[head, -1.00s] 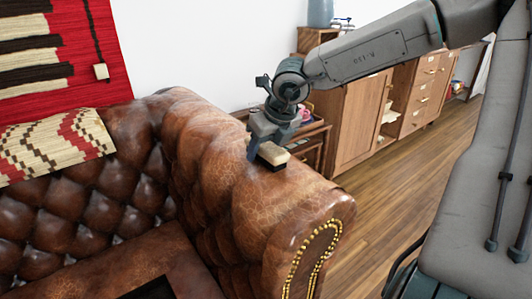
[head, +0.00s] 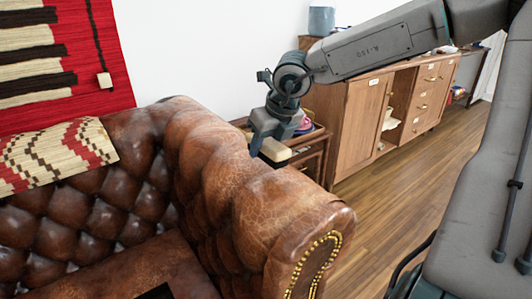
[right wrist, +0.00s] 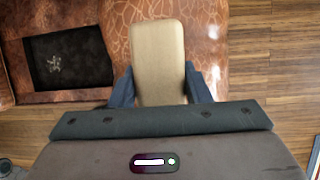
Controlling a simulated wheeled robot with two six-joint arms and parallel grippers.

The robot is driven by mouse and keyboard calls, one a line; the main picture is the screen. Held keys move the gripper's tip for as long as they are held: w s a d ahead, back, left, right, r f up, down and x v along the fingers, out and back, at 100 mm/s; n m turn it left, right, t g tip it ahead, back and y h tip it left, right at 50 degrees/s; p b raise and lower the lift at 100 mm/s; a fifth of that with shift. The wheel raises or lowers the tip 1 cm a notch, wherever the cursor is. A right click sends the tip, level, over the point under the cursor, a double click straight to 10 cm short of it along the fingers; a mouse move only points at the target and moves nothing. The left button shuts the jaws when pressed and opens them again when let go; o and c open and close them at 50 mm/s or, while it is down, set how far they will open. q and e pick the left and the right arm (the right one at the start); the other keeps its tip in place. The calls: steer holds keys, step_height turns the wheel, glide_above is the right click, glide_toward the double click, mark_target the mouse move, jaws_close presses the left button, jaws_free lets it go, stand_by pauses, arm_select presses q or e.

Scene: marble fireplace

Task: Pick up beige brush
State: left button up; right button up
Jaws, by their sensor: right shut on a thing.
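The beige brush (head: 275,151) is a small block with a pale wooden back, above the brown leather sofa arm (head: 245,200) in the head view. My right gripper (head: 270,143) is shut on it from above. In the right wrist view the brush (right wrist: 158,60) lies between the two blue-grey fingers (right wrist: 160,88), with its far end sticking out over the leather. The brush appears to be clear of the sofa arm. My left gripper is not in view.
A wooden cabinet (head: 360,125) with drawers stands behind on the right, with a small side table (head: 310,155) nearer. A red patterned textile (head: 100,45) hangs on the white wall. Open wooden floor (head: 400,190) lies right of the sofa.

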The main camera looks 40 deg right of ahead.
steer(key=s+a+r+b, duration=0.1)
steer(key=s+a, duration=0.9)
steer(key=s, duration=0.2)
steer(key=shift+a, duration=0.2)
steer(key=shift+r, duration=0.1)
steer(key=o, duration=0.4)
steer(key=shift+c, duration=1.3)
